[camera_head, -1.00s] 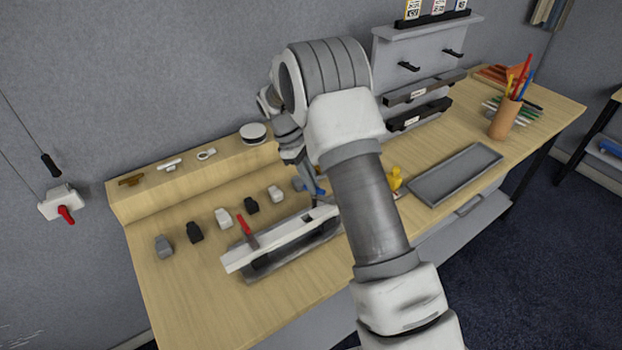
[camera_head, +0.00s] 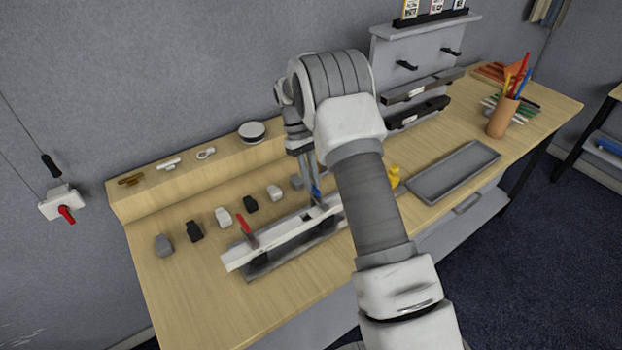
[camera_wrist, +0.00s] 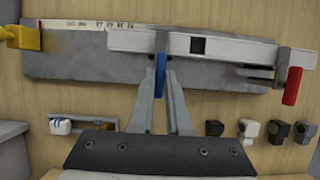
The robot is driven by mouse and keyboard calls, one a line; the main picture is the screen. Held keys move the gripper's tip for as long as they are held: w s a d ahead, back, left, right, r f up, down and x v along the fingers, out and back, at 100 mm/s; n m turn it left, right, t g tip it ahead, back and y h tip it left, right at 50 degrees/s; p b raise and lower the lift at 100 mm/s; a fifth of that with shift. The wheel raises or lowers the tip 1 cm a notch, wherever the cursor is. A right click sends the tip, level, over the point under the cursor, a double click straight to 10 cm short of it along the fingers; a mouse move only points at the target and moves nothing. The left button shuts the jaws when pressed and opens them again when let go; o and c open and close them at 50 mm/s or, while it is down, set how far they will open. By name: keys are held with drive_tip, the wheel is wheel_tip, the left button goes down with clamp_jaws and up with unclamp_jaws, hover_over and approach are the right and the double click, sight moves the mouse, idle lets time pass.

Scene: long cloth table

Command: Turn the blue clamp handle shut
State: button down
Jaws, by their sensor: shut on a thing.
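The blue clamp handle (camera_wrist: 160,78) sits on a clamp at the long white bar (camera_wrist: 210,46), which lies over a grey plate (camera_wrist: 80,62). My gripper (camera_wrist: 161,84) is shut on the blue handle, one finger on each side. In the wrist view the handle points across the bar's length, toward my gripper. In the head view my gripper (camera_head: 312,185) reaches down to the blue handle (camera_head: 317,192) near the bar's right end, partly hidden by my arm. A red clamp handle (camera_wrist: 292,86) stands at the bar's other end, also seen in the head view (camera_head: 244,224).
A yellow part (camera_wrist: 22,37) stands at the plate's other end. Several small grey, black and white blocks (camera_head: 222,217) line the table behind the bar. A grey tray (camera_head: 455,172) and a pencil cup (camera_head: 502,117) are to the right. The table's front left is clear.

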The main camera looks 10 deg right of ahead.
idle(0.4)
drive_tip(key=c, duration=0.9)
unclamp_jaws()
drive_tip(key=shift+r, duration=0.1)
drive_tip(key=p+v, duration=0.1)
drive_tip(key=v, duration=1.6)
drive_tip(key=shift+d+r+p, duration=0.1)
drive_tip(key=shift+p, duration=0.3)
